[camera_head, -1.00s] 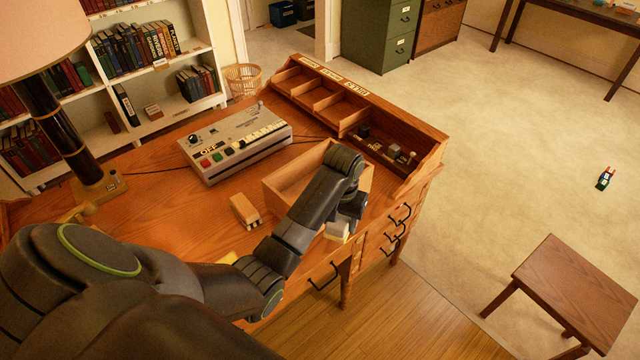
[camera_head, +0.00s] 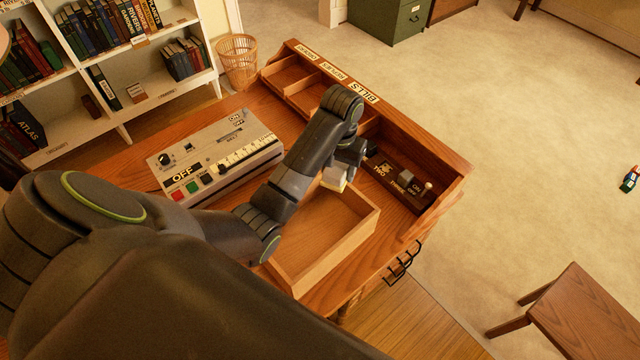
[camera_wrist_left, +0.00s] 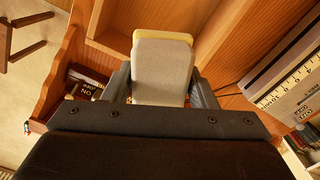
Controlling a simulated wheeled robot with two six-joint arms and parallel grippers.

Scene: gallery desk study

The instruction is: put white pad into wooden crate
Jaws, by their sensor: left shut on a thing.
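The white pad (camera_head: 335,177), pale with a yellowish layer along one edge, is held in my left gripper (camera_head: 345,168). It also fills the middle of the left wrist view (camera_wrist_left: 162,72), between the two fingers (camera_wrist_left: 160,88). The wooden crate (camera_head: 318,262) is an open, shallow box on the desk, and its visible floor is bare. The pad shows at the crate's far end, near the back rim; its height above the rim is hard to tell. In the left wrist view the crate wall (camera_wrist_left: 112,45) lies just beyond the pad. My right gripper is not in view.
A grey control box (camera_head: 215,155) with coloured buttons stands left of the crate, partly behind my arm. The desk organizer (camera_head: 440,190), with labels and small items, runs along the far right edge. A stool (camera_head: 585,315) stands on the floor at right.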

